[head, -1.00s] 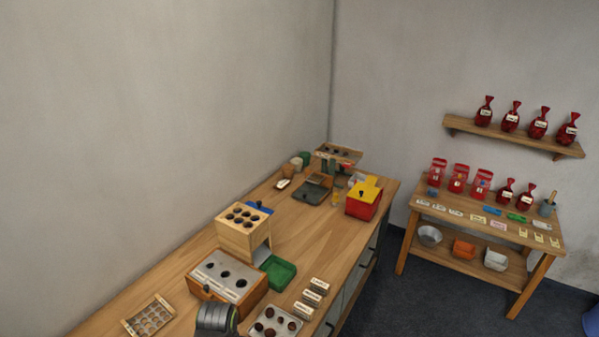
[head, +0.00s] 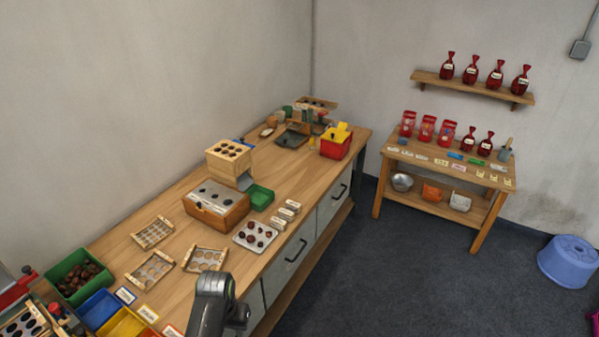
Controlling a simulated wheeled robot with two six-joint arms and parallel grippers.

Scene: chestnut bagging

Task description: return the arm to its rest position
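My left arm (head: 212,300) comes up from the bottom edge of the head view, in front of the workbench. It shows as a grey and black link with a green ring. The dark end of my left gripper (head: 236,316) is only partly seen at the bottom, and its fingers cannot be made out. I see nothing held there. My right gripper is out of view.
The wooden workbench (head: 158,206) carries a chestnut tray (head: 241,237), a slotted box (head: 192,210), a green bin (head: 61,271) and several frames. A side table (head: 407,169) stands at the back right. Open floor (head: 400,280) lies to the right, with a blue stool (head: 569,262).

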